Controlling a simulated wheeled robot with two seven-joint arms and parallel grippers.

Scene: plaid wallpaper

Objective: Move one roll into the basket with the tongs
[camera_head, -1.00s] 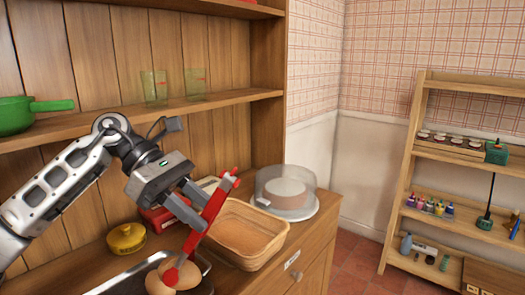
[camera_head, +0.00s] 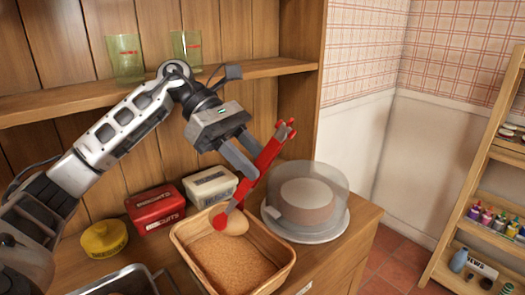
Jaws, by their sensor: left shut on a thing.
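My left gripper (camera_head: 252,164) is shut on the red tongs (camera_head: 262,162), which tilt down to the left. The lower ends of the tongs are at a brown roll (camera_head: 234,224), which is over the back part of the wicker basket (camera_head: 276,277). I cannot tell whether the roll touches the basket's bottom. No other roll shows in the basket. A metal tray (camera_head: 125,283) is cut off at the bottom edge, and its contents are out of view. My right gripper is not in view.
A cake under a clear dome (camera_head: 316,188) stands close to the right of the basket. A red box (camera_head: 156,208), a white box (camera_head: 211,186) and a yellow pot (camera_head: 104,239) stand behind and left. A shelf (camera_head: 90,98) with two glasses is above.

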